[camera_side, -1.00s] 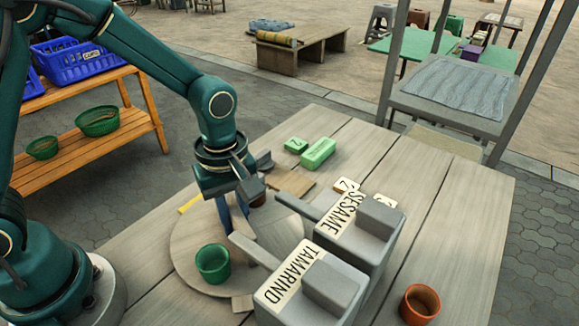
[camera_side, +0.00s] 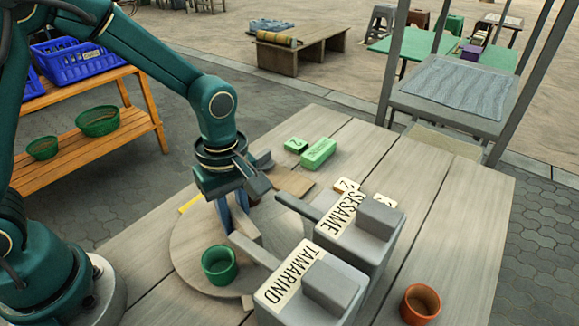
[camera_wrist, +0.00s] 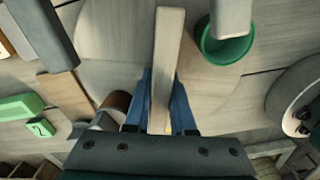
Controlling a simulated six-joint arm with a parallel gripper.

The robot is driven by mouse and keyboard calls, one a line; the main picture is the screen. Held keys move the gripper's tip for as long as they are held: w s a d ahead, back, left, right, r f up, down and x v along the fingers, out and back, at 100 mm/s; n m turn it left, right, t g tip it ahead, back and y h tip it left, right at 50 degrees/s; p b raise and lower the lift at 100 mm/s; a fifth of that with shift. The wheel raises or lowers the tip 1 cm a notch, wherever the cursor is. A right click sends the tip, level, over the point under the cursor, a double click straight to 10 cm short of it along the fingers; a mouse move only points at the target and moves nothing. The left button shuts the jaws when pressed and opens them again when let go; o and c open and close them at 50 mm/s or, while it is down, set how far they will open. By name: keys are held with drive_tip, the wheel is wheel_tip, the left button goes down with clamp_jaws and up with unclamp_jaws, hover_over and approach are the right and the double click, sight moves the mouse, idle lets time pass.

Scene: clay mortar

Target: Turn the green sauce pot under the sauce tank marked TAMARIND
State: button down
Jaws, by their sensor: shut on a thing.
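The green sauce pot (camera_side: 220,266) stands upright on the round wooden turntable (camera_side: 190,255), just left of the spout of the TAMARIND tank (camera_side: 305,290). In the wrist view the green pot (camera_wrist: 225,48) is partly hidden by a grey spout (camera_wrist: 231,17). My gripper (camera_side: 236,220) points down over the turntable. The SESAME tank (camera_side: 355,235) stands behind TAMARIND. A brown pot (camera_wrist: 114,103) shows beside my left finger.
An orange pot (camera_side: 420,304) stands at the table's right front. Green blocks (camera_side: 318,154) and numbered tiles lie toward the back. The tanks' spouts reach over the turntable close to my gripper. The right part of the table (camera_side: 440,220) is mostly clear.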

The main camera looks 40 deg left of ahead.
sight(232, 204)
drive_tip(key=shift+n, duration=2.4)
drive_tip(key=c, duration=0.8)
unclamp_jaws()
drive_tip(key=shift+o, duration=0.2)
wheel_tip(232, 204, up, 5)
drive_tip(key=shift+f, duration=0.15)
drive_tip(key=shift+r, duration=0.2)
